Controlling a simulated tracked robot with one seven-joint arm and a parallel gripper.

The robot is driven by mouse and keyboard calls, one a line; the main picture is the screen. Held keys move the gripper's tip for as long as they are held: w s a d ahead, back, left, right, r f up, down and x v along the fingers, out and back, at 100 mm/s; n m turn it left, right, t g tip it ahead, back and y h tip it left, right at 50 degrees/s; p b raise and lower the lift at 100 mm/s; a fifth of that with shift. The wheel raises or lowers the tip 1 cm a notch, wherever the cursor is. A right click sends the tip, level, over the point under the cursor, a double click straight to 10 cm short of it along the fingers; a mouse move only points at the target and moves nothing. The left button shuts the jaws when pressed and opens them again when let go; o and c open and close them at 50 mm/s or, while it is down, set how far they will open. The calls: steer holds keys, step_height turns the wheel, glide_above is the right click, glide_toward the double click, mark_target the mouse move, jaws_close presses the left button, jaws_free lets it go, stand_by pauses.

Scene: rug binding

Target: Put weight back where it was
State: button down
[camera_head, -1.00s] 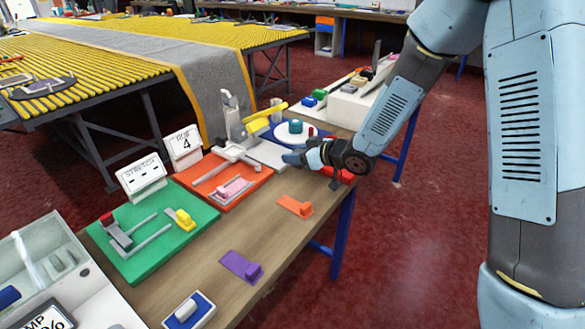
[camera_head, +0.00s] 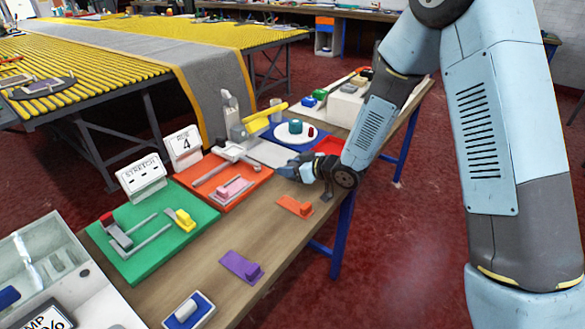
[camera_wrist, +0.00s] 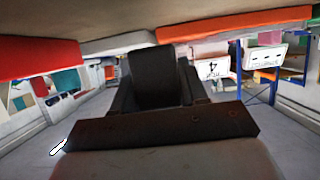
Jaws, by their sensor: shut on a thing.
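My gripper (camera_head: 290,172) is low over the wooden table, near the right corner of the orange board (camera_head: 258,182). It points left, above and behind the orange piece (camera_head: 295,206). In the wrist view a dark block (camera_wrist: 155,75) sits between two grey finger-like parts, above a dark bar (camera_wrist: 155,127). My gripper seems shut on this block. I cannot tell for sure that it is the weight. In the head view my wrist and fingers hide most of what is held, and I cannot tell whether it touches the table.
The green board (camera_head: 140,262) carries a slide and a yellow piece. A purple piece (camera_head: 240,266) and a blue-and-white piece (camera_head: 187,312) lie in front. Behind stand a blue tray (camera_head: 272,133) and red tray (camera_head: 330,145). Bare wood lies between the pieces.

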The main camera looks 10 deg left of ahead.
steer(key=shift+f, duration=0.55)
steer(key=c, duration=0.6)
jaws_free()
steer(key=shift+s+f, duration=0.15)
steer(key=shift+r, duration=0.55)
steer(key=v, duration=1.2)
steer(key=shift+r, duration=0.1)
